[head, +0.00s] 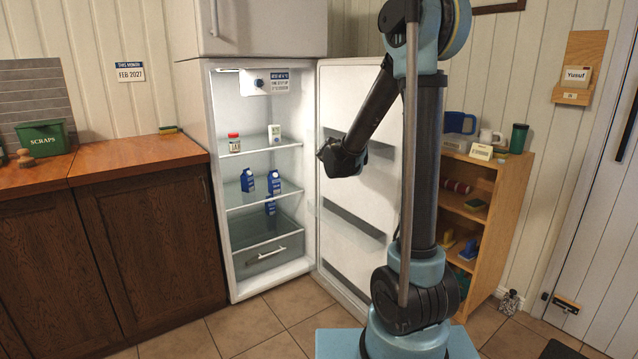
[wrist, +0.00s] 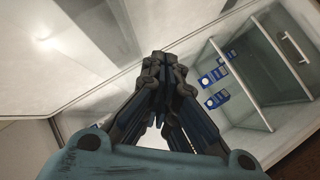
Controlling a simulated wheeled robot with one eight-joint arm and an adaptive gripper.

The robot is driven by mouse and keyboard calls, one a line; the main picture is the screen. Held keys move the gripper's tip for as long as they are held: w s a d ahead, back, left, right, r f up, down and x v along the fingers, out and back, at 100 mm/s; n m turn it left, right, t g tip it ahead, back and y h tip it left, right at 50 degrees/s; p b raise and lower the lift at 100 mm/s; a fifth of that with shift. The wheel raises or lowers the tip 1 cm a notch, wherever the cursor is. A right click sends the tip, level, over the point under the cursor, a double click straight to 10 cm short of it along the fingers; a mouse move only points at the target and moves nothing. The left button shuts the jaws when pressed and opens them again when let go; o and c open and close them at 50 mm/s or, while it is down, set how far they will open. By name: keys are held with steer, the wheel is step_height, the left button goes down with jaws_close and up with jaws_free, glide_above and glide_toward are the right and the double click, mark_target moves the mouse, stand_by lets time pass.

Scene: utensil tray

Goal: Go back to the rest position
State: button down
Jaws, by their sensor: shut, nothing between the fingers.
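My gripper (head: 328,156) is in front of the open fridge door in the head view, to the right of the fridge shelves, pointing left. In the wrist view my gripper (wrist: 158,62) has its fingers together with nothing between them. The fridge (head: 205,120) stands open, with its door (head: 340,215) swung to the right behind my arm. Blue cartons (head: 247,180) stand on a middle shelf; blue cartons also show in the wrist view (wrist: 215,100). A red-lidded jar (head: 234,144) and a small white item (head: 274,132) stand on the upper shelf.
A wooden counter (head: 135,153) with a green scraps bin (head: 43,138) is at the left. A wooden shelf unit (head: 513,215) with mugs and a dark green cup (head: 518,138) stands right of my arm. Tiled floor (head: 240,325) lies clear before the fridge.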

steer(key=s+d+f+m+g+h, duration=0.1)
steer(key=s+d+f+m+g, duration=0.15)
steer(key=s+d, duration=0.65)
steer(key=s+d+f+m+g+h, duration=0.1)
steer(key=s+d+m+g, duration=0.3)
steer(key=s, duration=1)
steer(key=s+f+m+g+y, duration=0.1)
steer(key=s+f, duration=0.4)
steer(key=s, duration=0.8)
steer(key=s+f+m+g+y, duration=0.2)
steer(key=s+f+g, duration=0.2)
steer(key=s, duration=0.9)
steer(key=shift+d+f, duration=0.25)
steer(key=shift+f, duration=0.65)
steer(key=shift+s+g, duration=0.1)
steer(key=shift+g, duration=0.15)
steer(key=shift+w+f, duration=0.2)
steer(key=shift+w, duration=0.25)
